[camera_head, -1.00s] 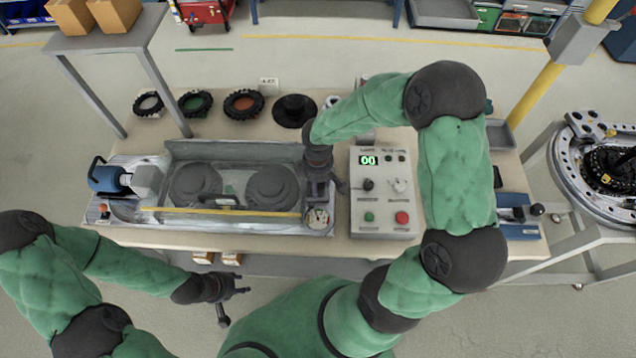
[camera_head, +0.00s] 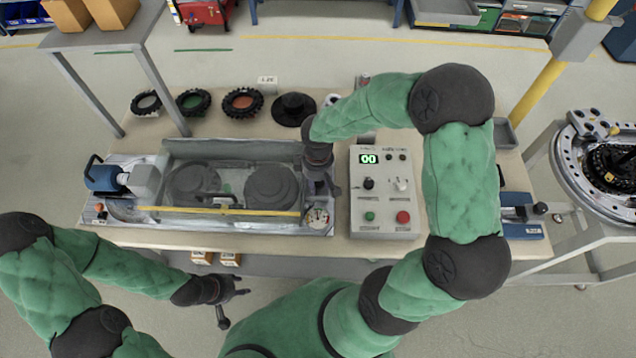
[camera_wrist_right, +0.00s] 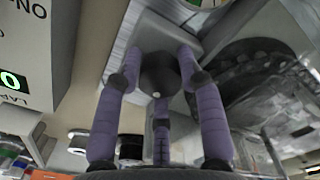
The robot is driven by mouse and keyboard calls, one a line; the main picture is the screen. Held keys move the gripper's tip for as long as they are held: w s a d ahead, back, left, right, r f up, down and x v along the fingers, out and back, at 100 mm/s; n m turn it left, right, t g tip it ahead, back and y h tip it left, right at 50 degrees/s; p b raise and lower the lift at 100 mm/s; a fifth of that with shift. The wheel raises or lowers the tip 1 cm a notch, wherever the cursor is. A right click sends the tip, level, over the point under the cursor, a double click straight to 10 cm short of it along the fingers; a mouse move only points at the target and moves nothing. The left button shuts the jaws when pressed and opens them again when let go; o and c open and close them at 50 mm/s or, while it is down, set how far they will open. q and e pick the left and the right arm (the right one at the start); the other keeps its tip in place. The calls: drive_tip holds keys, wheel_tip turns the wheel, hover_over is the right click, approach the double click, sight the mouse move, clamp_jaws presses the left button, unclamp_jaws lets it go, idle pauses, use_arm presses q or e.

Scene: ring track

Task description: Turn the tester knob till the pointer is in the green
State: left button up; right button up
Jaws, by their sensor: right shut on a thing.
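The tester (camera_head: 250,150) is a grey box with a clear front and dark round wheels inside, on the bench. Its round white gauge (camera_head: 318,217) is at the front right corner; the pointer is too small to read surely. My right gripper (camera_head: 325,188) is over the tester's right end, just behind the gauge. In the right wrist view its purple fingers (camera_wrist_right: 160,80) are closed around the dark round knob (camera_wrist_right: 160,72). The knob is hidden in the head view. My left gripper (camera_head: 232,298) is open and empty in front of the bench, away from the tester.
A control box (camera_head: 385,218) with a green display, knobs and buttons stands right of the tester, close to my right gripper. Several tyre-like rings (camera_head: 242,103) lie behind the tester. A blue motor (camera_head: 105,177) is at its left end.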

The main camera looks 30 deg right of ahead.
drive_tip(key=shift+w+m, duration=0.1)
drive_tip(key=shift+m, duration=0.2)
drive_tip(key=o, duration=0.9)
wheel_tip(320, 180, up, 12)
drive_tip(key=shift+r, duration=0.1)
idle(0.4)
